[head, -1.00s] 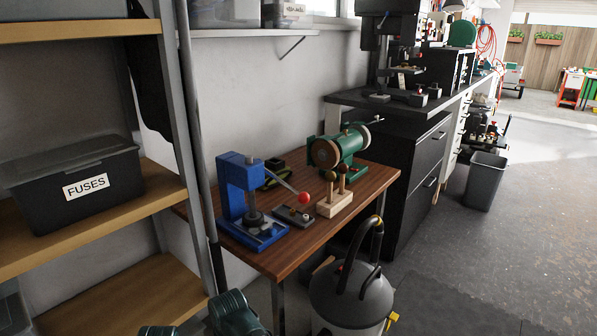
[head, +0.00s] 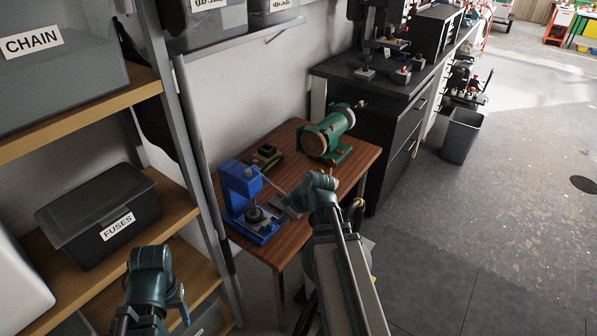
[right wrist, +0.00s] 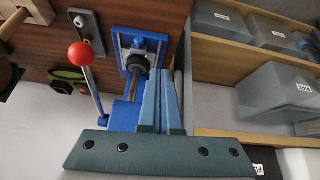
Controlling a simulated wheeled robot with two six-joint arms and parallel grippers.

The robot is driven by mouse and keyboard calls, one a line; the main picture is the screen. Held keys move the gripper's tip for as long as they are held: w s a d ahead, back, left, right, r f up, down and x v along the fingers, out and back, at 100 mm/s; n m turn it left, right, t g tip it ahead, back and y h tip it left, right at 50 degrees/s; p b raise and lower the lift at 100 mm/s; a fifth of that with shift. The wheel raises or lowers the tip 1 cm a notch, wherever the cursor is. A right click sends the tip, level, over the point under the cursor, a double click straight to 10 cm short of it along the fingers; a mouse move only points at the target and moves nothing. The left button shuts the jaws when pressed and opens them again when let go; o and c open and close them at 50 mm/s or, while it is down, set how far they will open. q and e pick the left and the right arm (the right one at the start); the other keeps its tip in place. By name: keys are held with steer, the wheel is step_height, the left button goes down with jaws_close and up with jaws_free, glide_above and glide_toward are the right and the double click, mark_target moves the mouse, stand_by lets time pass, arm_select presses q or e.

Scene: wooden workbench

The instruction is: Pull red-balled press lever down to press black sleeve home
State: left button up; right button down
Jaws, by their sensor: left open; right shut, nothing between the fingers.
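The blue press (head: 238,182) stands on the wooden bench, with the black sleeve (head: 255,214) under its ram. The sleeve also shows in the right wrist view (right wrist: 137,64). In that view the lever (right wrist: 95,92) ends in a red ball (right wrist: 81,55), left of my right gripper (right wrist: 160,74). That gripper is shut and empty, with its fingers over the blue press body, apart from the ball. In the head view my right arm hides the ball. My left gripper (head: 182,306) is open and empty at the lower left, away from the bench.
A green machine (head: 328,135) stands at the back of the bench (head: 290,145). A shelf rack holds a FUSES box (head: 100,215) on the left. A dark cabinet (head: 385,145) stands behind the bench. Open floor lies to the right.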

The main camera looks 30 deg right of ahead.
arm_select(q)
step_height(320, 180, up, 10)
steer(key=p, duration=0.7)
arm_select(e)
steer(key=d+r+t, duration=0.2)
steer(key=d+r, duration=0.8)
steer(key=r, duration=0.2)
steer(key=shift+h, duration=0.4)
steer(key=b+x, duration=0.4)
steer(key=x, duration=0.1)
steer(key=b+x, duration=0.4)
steer(key=x, duration=0.2)
steer(key=shift+s+f+b, duration=0.15)
steer(key=shift+f+b, duration=0.2)
steer(key=shift+f, duration=0.1)
steer(key=shift+s+d+f+b, duration=0.1)
steer(key=shift+d+f+b, duration=0.05)
steer(key=shift+f+b, duration=0.35)
steer(key=shift+s+d+f+b, duration=0.1)
steer(key=shift+f+b, duration=0.35)
arm_select(q)
step_height(320, 180, down, 12)
steer(key=shift+b, duration=0.45)
arm_select(e)
steer(key=shift+d+f, duration=0.15)
steer(key=shift+f, duration=0.3)
arm_select(q)
steer(key=shift+f, duration=0.15)
arm_select(e)
steer(key=shift+f, duration=0.1)
